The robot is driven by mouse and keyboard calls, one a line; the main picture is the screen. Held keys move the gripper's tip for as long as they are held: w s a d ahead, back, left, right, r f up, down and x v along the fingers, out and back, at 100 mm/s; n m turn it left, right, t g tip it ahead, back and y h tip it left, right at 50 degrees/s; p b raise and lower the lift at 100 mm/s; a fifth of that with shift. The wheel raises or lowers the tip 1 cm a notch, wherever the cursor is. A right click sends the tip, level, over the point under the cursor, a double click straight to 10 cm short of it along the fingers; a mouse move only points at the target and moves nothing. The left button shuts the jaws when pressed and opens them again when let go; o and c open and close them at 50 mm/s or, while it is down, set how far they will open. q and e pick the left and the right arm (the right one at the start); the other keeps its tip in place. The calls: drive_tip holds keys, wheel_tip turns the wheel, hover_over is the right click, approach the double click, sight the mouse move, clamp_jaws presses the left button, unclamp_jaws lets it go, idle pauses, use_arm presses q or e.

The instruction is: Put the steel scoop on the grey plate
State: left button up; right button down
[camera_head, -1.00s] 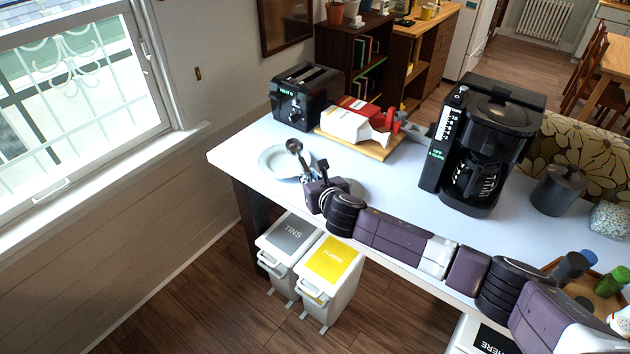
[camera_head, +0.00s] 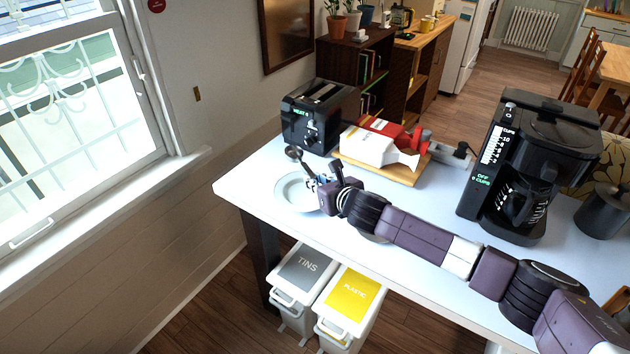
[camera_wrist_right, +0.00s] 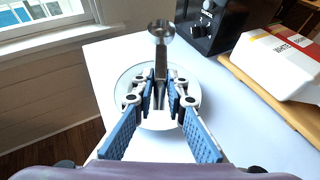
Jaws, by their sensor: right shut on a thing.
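The steel scoop (camera_wrist_right: 161,38) is held by its handle in my right gripper (camera_wrist_right: 161,88), which is shut on it. Its round bowl points away from me, toward the toaster's side. The pale grey plate (camera_head: 286,190) lies near the table's left end. In the right wrist view the plate (camera_wrist_right: 122,95) is beneath the gripper and scoop. The gripper (camera_head: 317,181) hides part of the plate, and I cannot tell the scoop's exact height above it. My left gripper is not in view.
A black toaster (camera_head: 315,118) stands behind the plate. A wooden board (camera_head: 400,176) with red and white packages lies to its right. A black coffee maker (camera_head: 520,170) stands further right. The white table's (camera_head: 232,187) left edge is close to the plate.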

wheel_tip(320, 180, down, 4)
drive_tip(key=b, duration=0.3)
drive_tip(key=shift+w+a+r, duration=0.1)
drive_tip(key=shift+w+a, duration=0.05)
drive_tip(key=shift+f, duration=0.3)
drive_tip(key=shift+f+b, duration=0.45)
drive_tip(key=shift+f, duration=0.5)
drive_tip(key=c, duration=1.4)
unclamp_jaws()
drive_tip(key=shift+r, duration=0.15)
